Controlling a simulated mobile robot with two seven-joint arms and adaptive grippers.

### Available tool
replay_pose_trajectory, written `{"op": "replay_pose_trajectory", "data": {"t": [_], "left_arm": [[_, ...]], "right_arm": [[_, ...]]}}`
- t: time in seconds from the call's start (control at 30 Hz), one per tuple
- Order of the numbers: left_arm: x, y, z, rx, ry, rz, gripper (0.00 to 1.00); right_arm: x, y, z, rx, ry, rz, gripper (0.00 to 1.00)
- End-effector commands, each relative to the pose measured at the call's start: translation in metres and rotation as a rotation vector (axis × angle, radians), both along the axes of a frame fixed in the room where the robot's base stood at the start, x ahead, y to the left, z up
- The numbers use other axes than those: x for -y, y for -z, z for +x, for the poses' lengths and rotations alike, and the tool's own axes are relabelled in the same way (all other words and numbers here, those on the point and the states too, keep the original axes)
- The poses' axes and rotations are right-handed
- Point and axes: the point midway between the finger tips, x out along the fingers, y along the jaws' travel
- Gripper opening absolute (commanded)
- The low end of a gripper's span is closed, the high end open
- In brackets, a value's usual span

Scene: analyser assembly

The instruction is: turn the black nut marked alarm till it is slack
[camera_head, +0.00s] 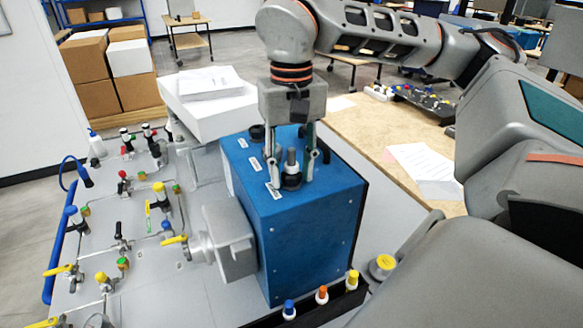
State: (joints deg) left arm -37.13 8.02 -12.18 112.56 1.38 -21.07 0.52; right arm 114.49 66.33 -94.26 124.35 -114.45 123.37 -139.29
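A blue analyser box (305,235) stands in the middle of the view. On its top is a black nut (291,182) at the foot of an upright grey stud. A small white label (274,190) lies beside it, too small to read, so I cannot confirm that it says alarm. My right gripper (292,178) points straight down over the box. Its fingers are apart, one on each side of the stud and nut, with a gap seeming to show on both sides. My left gripper is not in view.
A panel (135,265) with valves and tubing lies left of the box, joined by a grey housing (230,240). A black rail (322,308) with coloured caps runs in front. A wooden table (370,125) with papers stands behind right; a white box (210,112) is behind left.

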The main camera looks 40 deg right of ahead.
Motion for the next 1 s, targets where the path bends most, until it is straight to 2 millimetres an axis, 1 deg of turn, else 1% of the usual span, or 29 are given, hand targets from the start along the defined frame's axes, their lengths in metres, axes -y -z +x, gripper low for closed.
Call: {"op": "replay_pose_trajectory", "data": {"t": [0.1,1.0], "left_arm": [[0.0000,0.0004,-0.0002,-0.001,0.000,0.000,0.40],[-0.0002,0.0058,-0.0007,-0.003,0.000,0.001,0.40]], "right_arm": [[0.0001,0.0004,0.0003,0.000,0.154,0.000,0.35],[-0.0001,0.0005,0.0005,0.001,1.330,-0.001,0.35]]}}
